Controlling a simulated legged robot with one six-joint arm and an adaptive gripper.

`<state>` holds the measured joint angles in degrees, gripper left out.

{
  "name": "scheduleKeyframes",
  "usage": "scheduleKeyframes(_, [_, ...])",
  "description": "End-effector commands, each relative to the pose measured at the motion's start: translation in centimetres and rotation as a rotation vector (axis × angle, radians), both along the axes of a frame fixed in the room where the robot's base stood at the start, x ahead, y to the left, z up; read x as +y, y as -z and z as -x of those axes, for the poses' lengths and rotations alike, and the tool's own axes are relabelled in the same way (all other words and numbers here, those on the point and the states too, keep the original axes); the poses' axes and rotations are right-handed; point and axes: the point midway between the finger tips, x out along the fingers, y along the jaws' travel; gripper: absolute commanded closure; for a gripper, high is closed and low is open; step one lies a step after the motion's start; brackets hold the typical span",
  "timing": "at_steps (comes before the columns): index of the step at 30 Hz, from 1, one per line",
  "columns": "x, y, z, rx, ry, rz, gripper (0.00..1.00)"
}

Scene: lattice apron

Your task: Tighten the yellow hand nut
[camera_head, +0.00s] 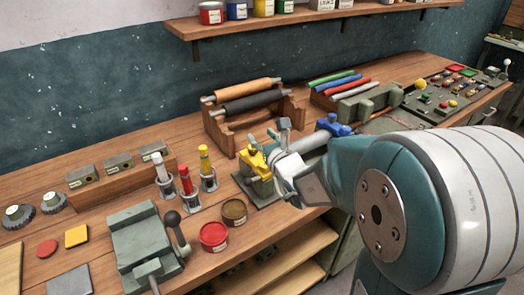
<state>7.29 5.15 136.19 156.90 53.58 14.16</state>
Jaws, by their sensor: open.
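The yellow hand nut (256,164) is on a dark fixture (262,190) near the front edge of the workbench, at the middle of the view. My gripper (268,143) is right at the yellow nut, reaching in from the right, with its grey fingers spread and open. The fingers and wrist cover part of the nut and its fixture. I cannot tell whether a finger touches the nut. A similar blue part (332,125) shows behind my arm.
Three small cylinders, white, red (186,180) and yellow, stand in holders to the left. Two open tins (213,236) and a grey vise (142,245) are nearer the front. A roller rack (245,110) stands behind. A control panel (455,90) is at far right.

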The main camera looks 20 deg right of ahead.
Motion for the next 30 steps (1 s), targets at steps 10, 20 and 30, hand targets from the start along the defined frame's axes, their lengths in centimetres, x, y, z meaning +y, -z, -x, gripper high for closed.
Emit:
scheduleKeyframes(10, [0.0,-1.8,0.0,0.001,0.000,0.000,0.38])
scheduleKeyframes(20, [2.3,-3.2,-0.8,-0.062,-0.120,0.131,0.17])
scheduleKeyframes(30, [10.8,-6.4,-0.8,-0.349,-0.617,0.696,0.17])
